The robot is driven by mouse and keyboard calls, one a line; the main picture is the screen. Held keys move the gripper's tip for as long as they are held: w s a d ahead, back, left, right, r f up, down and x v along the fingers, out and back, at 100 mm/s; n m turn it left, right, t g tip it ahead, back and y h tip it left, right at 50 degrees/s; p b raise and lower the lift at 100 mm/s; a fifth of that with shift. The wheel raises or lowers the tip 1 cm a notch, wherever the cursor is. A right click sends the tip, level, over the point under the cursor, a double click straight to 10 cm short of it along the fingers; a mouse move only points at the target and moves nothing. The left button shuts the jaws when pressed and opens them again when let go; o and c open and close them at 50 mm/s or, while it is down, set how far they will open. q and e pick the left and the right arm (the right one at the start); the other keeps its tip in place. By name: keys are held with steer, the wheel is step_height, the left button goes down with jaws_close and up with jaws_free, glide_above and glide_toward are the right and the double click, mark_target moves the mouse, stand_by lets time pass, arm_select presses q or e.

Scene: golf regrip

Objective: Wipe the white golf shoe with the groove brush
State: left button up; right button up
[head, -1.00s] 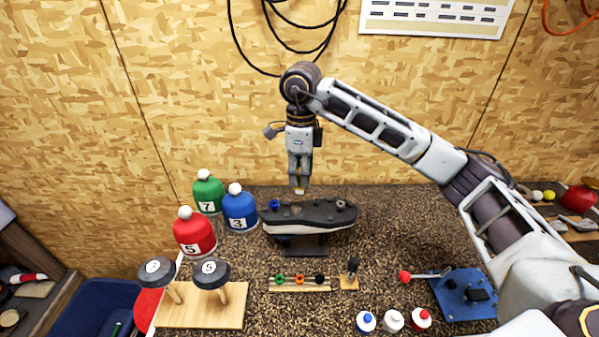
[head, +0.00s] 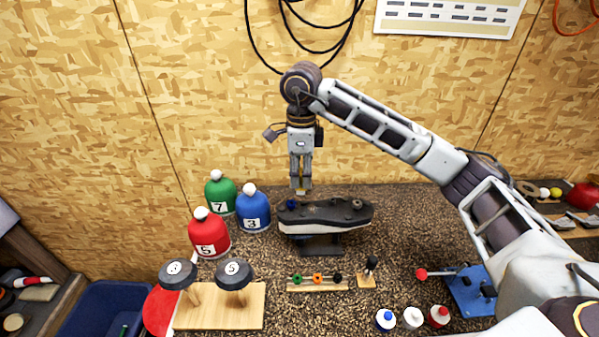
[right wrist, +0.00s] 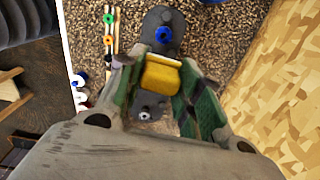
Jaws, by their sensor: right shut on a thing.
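The golf shoe (head: 322,227) rests sole up on a dark stand (head: 318,246), its white side showing below the dark sole. Its studded sole (right wrist: 150,105) also shows in the right wrist view, beneath the jaws. My right gripper (head: 300,188) points down above the left part of the shoe. It is shut on a small yellow block, which I take for the groove brush (right wrist: 160,74). I cannot tell from these views whether the brush touches the sole. My left gripper is not in view.
Red, blue and green numbered covers (head: 210,236) stand left of the shoe. Two dark club heads (head: 235,272) stand on a wooden board in front of them. A rack of coloured rings (head: 317,281) and small bottles (head: 413,317) lie in front. A blue plate (head: 470,292) is at right.

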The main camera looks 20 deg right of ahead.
steer(key=shift+d, duration=0.1)
steer(key=shift+s+d+n, duration=0.15)
steer(key=shift+d+n, duration=0.1)
steer(key=shift+n, duration=0.05)
steer(key=shift+a, duration=0.15)
